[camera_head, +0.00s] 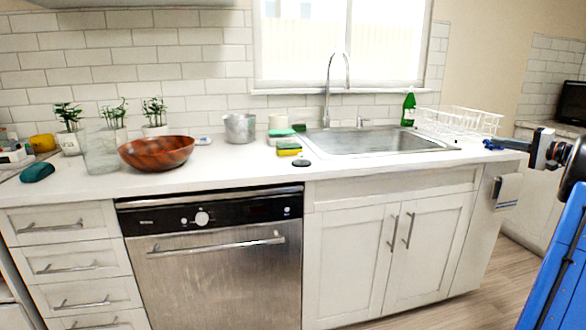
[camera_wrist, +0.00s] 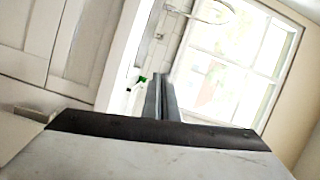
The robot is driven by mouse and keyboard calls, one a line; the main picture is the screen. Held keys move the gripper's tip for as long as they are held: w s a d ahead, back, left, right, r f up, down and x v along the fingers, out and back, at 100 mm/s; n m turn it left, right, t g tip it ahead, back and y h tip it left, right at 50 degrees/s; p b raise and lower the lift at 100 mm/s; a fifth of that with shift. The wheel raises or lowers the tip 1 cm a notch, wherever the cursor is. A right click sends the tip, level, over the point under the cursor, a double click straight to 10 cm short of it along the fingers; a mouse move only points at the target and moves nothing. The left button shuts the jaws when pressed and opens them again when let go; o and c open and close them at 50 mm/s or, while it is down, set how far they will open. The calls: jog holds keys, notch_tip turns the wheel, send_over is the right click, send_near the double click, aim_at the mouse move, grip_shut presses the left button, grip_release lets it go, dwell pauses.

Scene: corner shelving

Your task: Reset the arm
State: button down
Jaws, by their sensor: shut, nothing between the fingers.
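My gripper (camera_head: 491,144) is at the right of the head view, near the right end of the counter, by the dish rack. My arm reaches in from the right edge. In the wrist view my gripper (camera_wrist: 165,78) points toward the window, with its two fingers together and nothing between them. I cannot tell from the head view how far the fingertips are above the counter.
The white counter (camera_head: 350,168) holds a wooden bowl (camera_head: 157,152), a glass vase (camera_head: 100,152), sponges (camera_head: 289,149), a metal pot (camera_head: 240,128) and a white dish rack (camera_head: 458,122). A green bottle (camera_head: 409,108) stands behind the sink (camera_head: 375,140). Floor (camera_head: 455,300) shows at lower right.

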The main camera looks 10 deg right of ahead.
jog(key=a+n+g, duration=0.2)
jog(key=a+g, duration=0.2)
jog(key=a, duration=1.9)
jog(key=s+a+f+n+g, duration=0.1)
jog(key=s+a+f+g, duration=0.3)
jog(key=a, duration=0.7)
jog(key=s+a+f+n+g, duration=0.1)
jog(key=s+a+n, duration=0.1)
jog(key=s+a, duration=0.65)
jog(key=s+a+f+n+g+h, duration=0.1)
jog(key=s+a+f+n+h, duration=0.15)
jog(key=s+a+f, duration=0.65)
jog(key=s+a+f+n+g+h, duration=0.1)
jog(key=s+a+f+g+h, duration=0.15)
jog(key=s+a, duration=0.75)
jog(key=s+d+f+n+h, duration=0.1)
jog(key=s+f, duration=0.2)
jog(key=s, duration=0.2)
jog(key=s+d+f+n+t+h, duration=0.1)
jog(key=s+d+f, duration=0.1)
jog(key=s, duration=0.4)
jog(key=shift+s+d+f, duration=0.2)
jog(key=shift+d+f, duration=0.1)
jog(key=shift+f, duration=0.5)
jog(key=shift+n+t, duration=0.25)
